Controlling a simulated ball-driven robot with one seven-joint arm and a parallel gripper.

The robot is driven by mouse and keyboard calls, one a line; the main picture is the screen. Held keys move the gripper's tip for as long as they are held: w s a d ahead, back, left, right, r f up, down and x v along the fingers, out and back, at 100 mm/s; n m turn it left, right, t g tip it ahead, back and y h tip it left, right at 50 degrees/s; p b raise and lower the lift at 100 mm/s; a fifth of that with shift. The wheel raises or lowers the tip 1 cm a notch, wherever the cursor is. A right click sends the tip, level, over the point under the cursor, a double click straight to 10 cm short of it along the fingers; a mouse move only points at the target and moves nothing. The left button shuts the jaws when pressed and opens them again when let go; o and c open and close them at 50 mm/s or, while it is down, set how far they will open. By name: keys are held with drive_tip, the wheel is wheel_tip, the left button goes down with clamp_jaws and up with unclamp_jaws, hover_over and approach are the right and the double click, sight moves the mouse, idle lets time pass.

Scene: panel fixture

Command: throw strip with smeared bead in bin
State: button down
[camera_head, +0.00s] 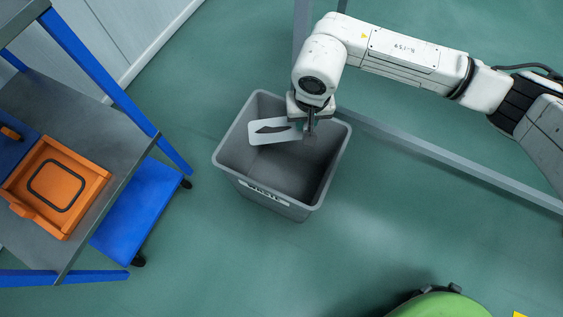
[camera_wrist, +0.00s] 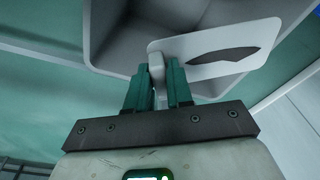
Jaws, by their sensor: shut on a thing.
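A pale strip (camera_head: 285,136) with a dark smeared bead (camera_head: 272,128) along it is held over the opening of the grey waste bin (camera_head: 262,189). My gripper (camera_head: 310,128) is shut on one end of the strip, above the bin's far part. In the wrist view the strip (camera_wrist: 205,69) reaches to the right from between the green fingers of my gripper (camera_wrist: 158,75), with the dark smear on its outer part. The bin (camera_wrist: 105,27) shows behind and below it. The part of the bin's inside that I see looks empty.
A blue-framed cart (camera_head: 110,150) stands at the left with an orange tray (camera_head: 84,179) holding a dark ring outline. A grey metal rail (camera_head: 430,150) runs behind the bin to the right. A green rounded object (camera_head: 440,305) is at the bottom. Floor in front of the bin is clear.

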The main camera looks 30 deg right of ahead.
drive_tip(key=shift+f+b, duration=0.3)
drive_tip(key=shift+f, duration=0.5)
drive_tip(key=c, duration=0.9)
unclamp_jaws()
drive_tip(key=r+p, duration=0.1)
drive_tip(key=r, duration=0.2)
drive_tip(key=r+p, duration=0.1)
drive_tip(key=r, duration=0.3)
drive_tip(key=s+r+p, duration=0.1)
drive_tip(key=r+p, duration=0.1)
drive_tip(key=r, duration=0.1)
drive_tip(key=shift+s+a+r, duration=0.1)
drive_tip(key=shift+a+r, duration=0.1)
drive_tip(key=shift+r, duration=0.2)
